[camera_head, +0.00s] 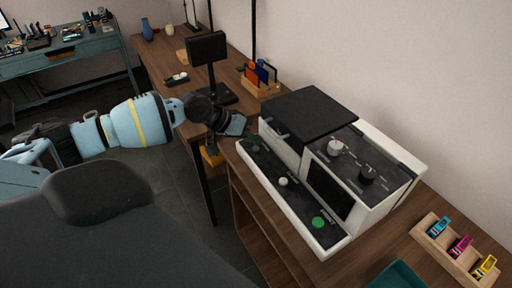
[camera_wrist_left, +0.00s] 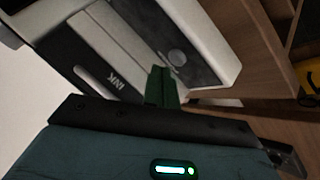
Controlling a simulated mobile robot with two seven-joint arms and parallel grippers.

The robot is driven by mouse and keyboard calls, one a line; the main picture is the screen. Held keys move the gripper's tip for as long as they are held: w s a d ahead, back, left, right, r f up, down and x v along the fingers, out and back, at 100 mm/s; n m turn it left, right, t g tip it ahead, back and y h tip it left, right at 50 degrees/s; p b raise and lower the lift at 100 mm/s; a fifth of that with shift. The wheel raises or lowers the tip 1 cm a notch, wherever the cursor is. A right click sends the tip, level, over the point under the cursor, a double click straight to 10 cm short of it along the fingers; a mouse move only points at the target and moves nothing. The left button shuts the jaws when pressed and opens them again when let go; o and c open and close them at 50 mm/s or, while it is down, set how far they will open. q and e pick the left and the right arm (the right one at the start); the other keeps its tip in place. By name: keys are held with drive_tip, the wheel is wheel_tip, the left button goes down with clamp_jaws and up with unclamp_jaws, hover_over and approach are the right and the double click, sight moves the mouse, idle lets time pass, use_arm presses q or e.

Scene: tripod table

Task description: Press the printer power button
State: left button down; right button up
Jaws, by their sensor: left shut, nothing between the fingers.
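The printer (camera_head: 385,205) is a white machine with a black lid and a dark panel, on the wooden desk. A green round button (camera_head: 318,222) sits at the near end of its front strip, and a white round button (camera_head: 283,181) sits farther back. Their labels are too small to read. My left gripper (camera_head: 249,133) is shut and empty at the far left end of the strip, apart from the green button. In the left wrist view its fingertips (camera_wrist_left: 162,88) are in front of the printer's edge, near an "INK" label. Whether they touch it is unclear. My right gripper is out of view.
A black monitor (camera_head: 207,48) and a wooden organizer (camera_head: 259,84) stand behind the printer. A wooden holder (camera_head: 455,250) with colored cartridges and a teal tray (camera_head: 397,276) lie at the near right. A grey chair (camera_head: 95,225) fills the near left.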

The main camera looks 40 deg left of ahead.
use_arm(q)
drive_tip(key=shift+f, duration=0.2)
drive_tip(key=shift+f, duration=0.25)
drive_tip(key=shift+f, duration=0.35)
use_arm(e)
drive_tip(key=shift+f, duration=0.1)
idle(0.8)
use_arm(q)
drive_tip(key=shift+r, duration=0.1)
drive_tip(key=shift+r+p, duration=0.5)
drive_tip(key=shift+r, duration=0.2)
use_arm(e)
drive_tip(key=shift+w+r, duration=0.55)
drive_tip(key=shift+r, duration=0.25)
